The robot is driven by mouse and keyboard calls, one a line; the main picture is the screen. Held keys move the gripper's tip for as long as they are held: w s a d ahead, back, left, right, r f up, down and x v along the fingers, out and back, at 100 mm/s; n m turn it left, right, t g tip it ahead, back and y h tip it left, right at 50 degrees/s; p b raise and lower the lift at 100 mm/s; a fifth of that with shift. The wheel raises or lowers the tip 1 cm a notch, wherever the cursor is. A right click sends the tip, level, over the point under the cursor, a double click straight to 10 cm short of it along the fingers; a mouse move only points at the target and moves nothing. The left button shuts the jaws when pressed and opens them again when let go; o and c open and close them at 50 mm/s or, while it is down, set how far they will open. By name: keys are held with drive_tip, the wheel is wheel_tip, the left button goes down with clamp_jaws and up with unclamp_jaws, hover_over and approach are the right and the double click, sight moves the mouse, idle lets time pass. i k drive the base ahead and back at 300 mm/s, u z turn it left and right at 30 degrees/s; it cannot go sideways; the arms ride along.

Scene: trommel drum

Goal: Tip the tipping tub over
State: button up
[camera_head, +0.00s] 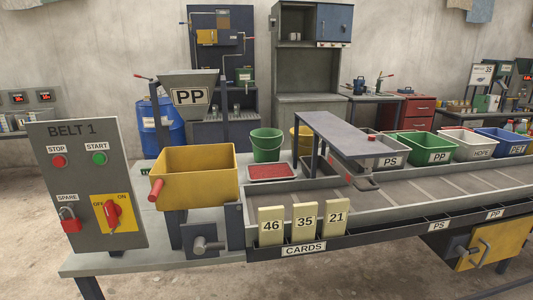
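The tipping tub (195,180) is a yellow, open-topped box at the left of the bench, beside the BELT 1 panel. It sits roughly upright with its opening upward, and its visible inside looks empty. A red handle (157,189) sticks out from its left front side. A dark grey support (176,231) shows below it. My gripper is not in view.
The BELT 1 panel (84,160) stands close left of the tub. A red tray (271,172) and a green bucket (267,143) are to its right. Number cards (304,222) stand in front of the belt (420,187). A grey bridge (345,132) crosses the belt.

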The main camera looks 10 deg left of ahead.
sight(188, 178)
drive_tip(key=u, duration=1.45)
